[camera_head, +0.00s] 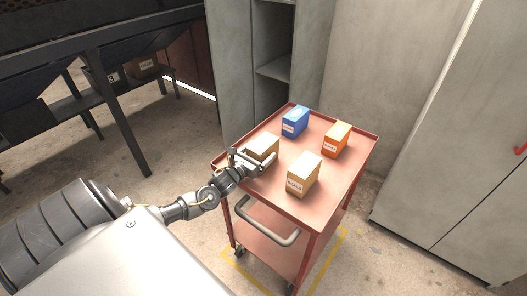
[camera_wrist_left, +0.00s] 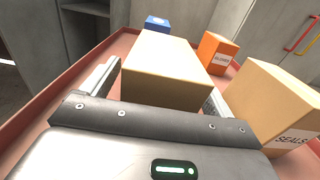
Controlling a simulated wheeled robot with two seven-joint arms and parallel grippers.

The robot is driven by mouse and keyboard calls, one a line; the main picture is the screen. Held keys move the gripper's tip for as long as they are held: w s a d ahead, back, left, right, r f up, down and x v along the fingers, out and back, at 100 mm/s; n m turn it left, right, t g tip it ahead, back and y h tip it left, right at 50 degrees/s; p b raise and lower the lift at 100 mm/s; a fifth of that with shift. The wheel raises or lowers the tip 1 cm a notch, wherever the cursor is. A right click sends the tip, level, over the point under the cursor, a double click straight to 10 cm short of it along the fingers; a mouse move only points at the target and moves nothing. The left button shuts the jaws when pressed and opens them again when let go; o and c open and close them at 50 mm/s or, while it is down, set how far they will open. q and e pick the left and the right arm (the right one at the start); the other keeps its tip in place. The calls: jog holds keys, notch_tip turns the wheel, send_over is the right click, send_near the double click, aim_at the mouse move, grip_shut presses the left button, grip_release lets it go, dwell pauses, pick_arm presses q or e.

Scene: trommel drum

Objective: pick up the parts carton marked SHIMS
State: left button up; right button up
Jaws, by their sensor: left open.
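A tan carton (camera_head: 263,146) stands on the red cart at its left side. Its label is not visible, so I cannot read whether it says SHIMS. My left gripper (camera_head: 254,158) is open at this carton, with a finger on either side of its near end. In the left wrist view the same carton (camera_wrist_left: 168,65) sits between the two fingers (camera_wrist_left: 160,85), with a gap showing at the left finger. A second tan carton (camera_head: 304,175), marked SEALS in the left wrist view (camera_wrist_left: 270,100), stands to the right. My right gripper is not in view.
A blue carton (camera_head: 295,121) and an orange carton (camera_head: 337,139) stand farther back on the red cart (camera_head: 335,181), which has a raised rim and a front handle (camera_head: 268,222). Grey cabinets (camera_head: 440,140) stand behind and right. A dark frame (camera_head: 118,110) is at left.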

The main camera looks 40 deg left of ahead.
pick_arm(q)
jog(key=shift+w, duration=0.5)
jog(key=shift+s, duration=0.1)
jog(key=c, duration=1.2)
jog(key=shift+c, duration=0.5)
jog(key=shift+r, duration=0.1)
